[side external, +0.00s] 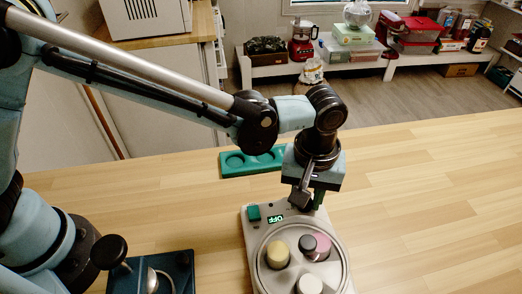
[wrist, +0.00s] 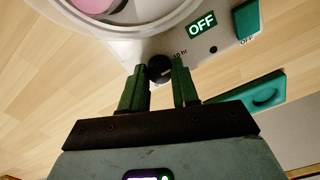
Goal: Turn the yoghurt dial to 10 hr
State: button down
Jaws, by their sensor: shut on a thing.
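The yoghurt maker (side external: 253,228) stands on the wooden counter, with round jars under its clear lid. Its display reads OFF (wrist: 201,25). The yoghurt dial (wrist: 159,66) is a small black knob on the front panel, with a "10 hr" mark beside it at its right in the wrist view. Where the dial's pointer stands is too small to tell. My gripper (wrist: 158,78) points at the panel, its green fingers on either side of the dial and shut on it. In the side view my gripper (side external: 308,200) hides the dial.
A green square button (side external: 254,213) sits on the panel near the display. A teal tray with round hollows (side external: 234,172) lies behind my gripper. A dark blue device (side external: 182,272) stands at the left. Counter to the right is clear.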

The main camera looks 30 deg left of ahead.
jog(key=c, duration=0.8)
grip_release()
jog(key=shift+c, duration=0.2)
jog(key=shift+r, duration=0.1)
notch_tip(320, 180, up, 12)
jog(key=shift+a, duration=0.1)
jog(key=s+a+f+m+t, duration=0.1)
jog(key=s+a+m+t, duration=0.1)
jog(key=a, duration=1.3)
jog(key=s+a+m+t, duration=0.2)
jog(key=a+t, duration=0.3)
jog(key=a, duration=1)
jog(key=shift+s+a+f+m, duration=0.2)
jog(key=shift+s+f+m, duration=0.15)
jog(key=shift+s, duration=0.4)
